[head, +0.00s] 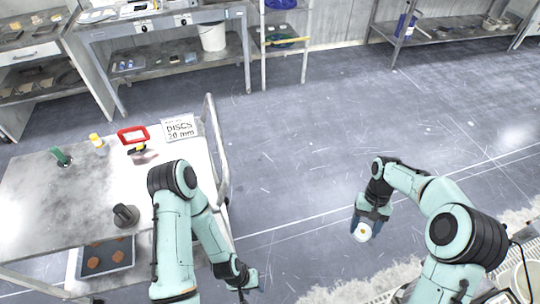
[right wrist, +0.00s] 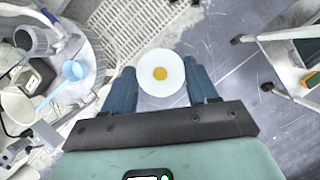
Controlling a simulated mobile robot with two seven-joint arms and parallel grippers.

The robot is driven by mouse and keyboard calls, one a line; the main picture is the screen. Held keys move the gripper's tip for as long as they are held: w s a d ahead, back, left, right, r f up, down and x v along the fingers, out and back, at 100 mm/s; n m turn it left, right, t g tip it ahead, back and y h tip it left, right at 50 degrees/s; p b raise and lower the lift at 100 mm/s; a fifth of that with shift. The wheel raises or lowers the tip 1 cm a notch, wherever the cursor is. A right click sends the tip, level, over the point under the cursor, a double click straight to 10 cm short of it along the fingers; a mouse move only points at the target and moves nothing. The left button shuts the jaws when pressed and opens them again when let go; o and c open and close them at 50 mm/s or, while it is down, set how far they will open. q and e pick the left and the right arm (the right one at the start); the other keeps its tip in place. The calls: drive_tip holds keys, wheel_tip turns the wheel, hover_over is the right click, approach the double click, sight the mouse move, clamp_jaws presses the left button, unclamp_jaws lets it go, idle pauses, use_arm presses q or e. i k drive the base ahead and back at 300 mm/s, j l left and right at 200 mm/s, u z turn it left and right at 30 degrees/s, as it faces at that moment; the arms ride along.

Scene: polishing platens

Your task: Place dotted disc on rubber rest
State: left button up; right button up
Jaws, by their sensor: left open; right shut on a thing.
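The dotted disc is a white round piece with a yellow dot in its middle. My right gripper (head: 372,218) is shut on the dotted disc (head: 362,232) and holds it out over the floor, right of the metal cart. In the right wrist view the dotted disc (right wrist: 148,84) sits between the two blue fingers, its dotted face to the camera. My left gripper (head: 243,284) is open and empty, low beside the cart's right side; its fingertips are small in the head view. I cannot pick out the rubber rest for certain in either view.
The metal cart (head: 60,205) carries a "DISCS 20 mm" sign (head: 180,128), a red-framed item (head: 133,134) and a black knob (head: 125,215). A pale grating (right wrist: 125,28) and a cluttered round container (right wrist: 90,75) lie near my right gripper. Open floor (head: 310,150) fills the middle.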

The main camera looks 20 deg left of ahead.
sight(118, 208)
drive_tip(key=j+u, duration=0.1)
drive_tip(key=u, duration=0.35)
drive_tip(key=k+j+u, duration=0.1)
drive_tip(key=u, duration=0.3)
drive_tip(key=j+u, duration=0.2)
drive_tip(key=u, duration=0.25)
